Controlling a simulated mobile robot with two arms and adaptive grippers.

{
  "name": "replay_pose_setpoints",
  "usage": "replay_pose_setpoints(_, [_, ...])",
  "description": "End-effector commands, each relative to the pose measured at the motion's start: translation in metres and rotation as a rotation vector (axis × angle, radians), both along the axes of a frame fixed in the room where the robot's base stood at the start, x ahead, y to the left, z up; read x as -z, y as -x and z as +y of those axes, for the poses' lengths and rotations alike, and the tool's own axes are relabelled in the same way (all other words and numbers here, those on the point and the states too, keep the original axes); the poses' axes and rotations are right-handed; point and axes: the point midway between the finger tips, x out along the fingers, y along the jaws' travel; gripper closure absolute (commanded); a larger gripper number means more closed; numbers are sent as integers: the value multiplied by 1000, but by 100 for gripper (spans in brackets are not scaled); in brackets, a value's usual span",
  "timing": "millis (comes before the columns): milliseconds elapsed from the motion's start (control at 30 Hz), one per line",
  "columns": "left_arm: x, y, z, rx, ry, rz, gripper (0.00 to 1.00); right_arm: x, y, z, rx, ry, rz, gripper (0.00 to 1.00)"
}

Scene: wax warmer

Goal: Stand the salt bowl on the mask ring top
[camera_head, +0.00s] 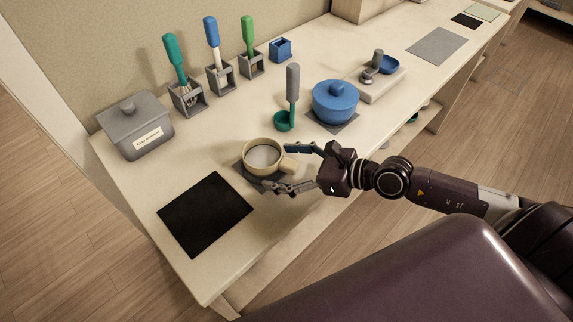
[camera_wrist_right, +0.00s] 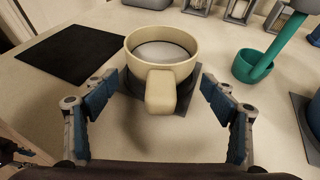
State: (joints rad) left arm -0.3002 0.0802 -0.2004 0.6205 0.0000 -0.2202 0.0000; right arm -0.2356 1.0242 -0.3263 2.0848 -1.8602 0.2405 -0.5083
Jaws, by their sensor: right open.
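A cream cup-like bowl (camera_head: 250,165) with a thick handle and pale contents stands upright on a small dark grey mat (camera_head: 241,176). It also shows in the right wrist view (camera_wrist_right: 134,61), its handle (camera_wrist_right: 161,92) pointing toward me. No label names it, so I cannot tell whether it is the salt bowl. I cannot identify the mask ring either. My right gripper (camera_head: 279,168) is open, with its fingers spread on both sides of the handle. In the right wrist view the fingers (camera_wrist_right: 160,88) stand apart from the handle. My left gripper does not show.
A black mat (camera_head: 205,214) lies left of the bowl. Behind are a grey lidded box (camera_head: 140,132), utensils in grey holders (camera_head: 187,98), a green ladle (camera_head: 284,121) and a blue lidded pot (camera_head: 335,103).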

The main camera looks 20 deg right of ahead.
Motion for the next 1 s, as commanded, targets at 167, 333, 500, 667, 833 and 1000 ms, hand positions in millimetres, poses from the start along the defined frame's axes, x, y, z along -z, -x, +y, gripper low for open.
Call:
replay_pose_setpoints(167, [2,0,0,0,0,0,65,-1,5,-5,0,1,1,22])
replay_pose_setpoints(333, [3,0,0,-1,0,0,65,-4,10,-10,1,2,1,22])
replay_pose_setpoints(500, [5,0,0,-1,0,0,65,-7,15,-13,0,1,1,22])
replay_pose_setpoints(667, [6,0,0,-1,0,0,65,-10,18,-16,-1,2,0,22])
replay_pose_setpoints(833, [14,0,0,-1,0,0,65,-9,25,-28,9,9,1,22])
replay_pose_setpoints(1000, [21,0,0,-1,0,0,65,-12,29,-34,11,10,0,22])
